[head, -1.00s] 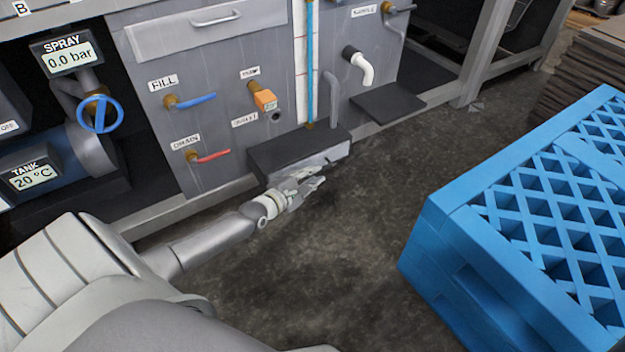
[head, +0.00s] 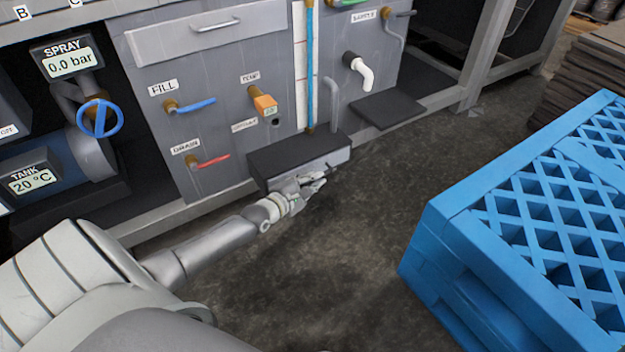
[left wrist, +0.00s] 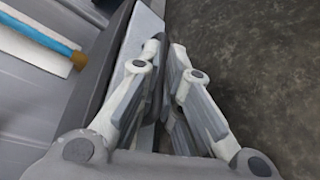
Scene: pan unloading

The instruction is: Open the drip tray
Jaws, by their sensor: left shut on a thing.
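The drip tray (head: 290,152) is a low dark box with a pale grey front, at the foot of the grey panel below the thin grey pipe in the head view. In the left wrist view its pale front (left wrist: 140,40) runs along the left of the fingers. My left gripper (head: 316,182) is at the front face of the tray, low over the floor. Its fingers (left wrist: 167,85) are closed together at the tray's front; the part gripped is mostly hidden between them. My right gripper is out of view.
A blue crate (head: 450,245) stands on the floor at the right. A second dark flat plate (head: 388,108) juts out under a white spout (head: 362,75). Red (head: 212,160) and blue (head: 195,105) valve levers stick out from the panel. The dark floor before the tray is clear.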

